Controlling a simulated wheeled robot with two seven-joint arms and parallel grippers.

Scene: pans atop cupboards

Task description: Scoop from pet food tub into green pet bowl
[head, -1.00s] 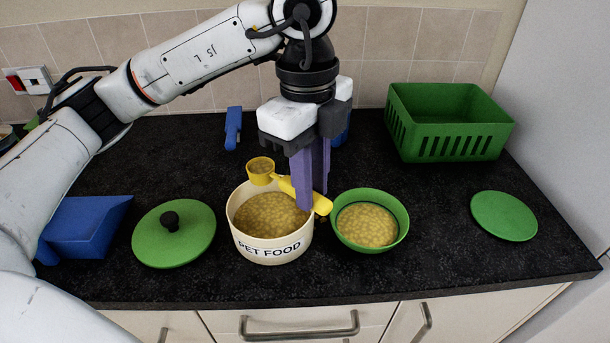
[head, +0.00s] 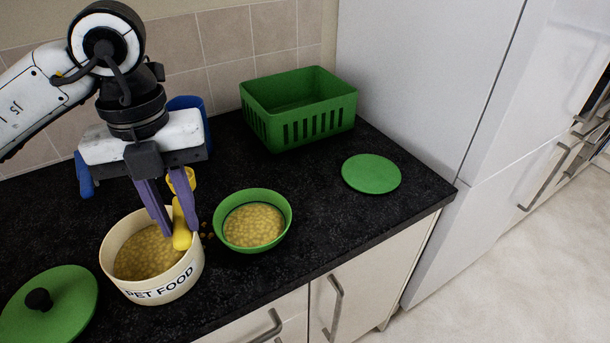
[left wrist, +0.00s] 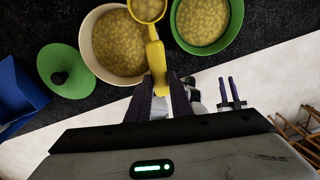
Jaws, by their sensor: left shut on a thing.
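My left gripper (head: 174,228) is shut on the handle of the yellow scoop (head: 181,236), just above the right side of the tub. The scoop's cup points to the back; in the left wrist view the cup (left wrist: 148,9) holds food and shows between tub and bowl. The cream pet food tub (head: 189,277) is uncovered with food inside. The green pet bowl (head: 281,232), right of it, also holds food. A few bits of food (head: 207,230) lie on the counter between them. My right gripper (left wrist: 229,93) shows in the left wrist view, fingers apart and empty, away from the bowl.
A green lid with a black knob (head: 65,303) lies left of the tub. A green basket (head: 300,122) stands at the back, with a flat green disc (head: 371,174) to its front right. Blue items (head: 188,108) stand behind my gripper.

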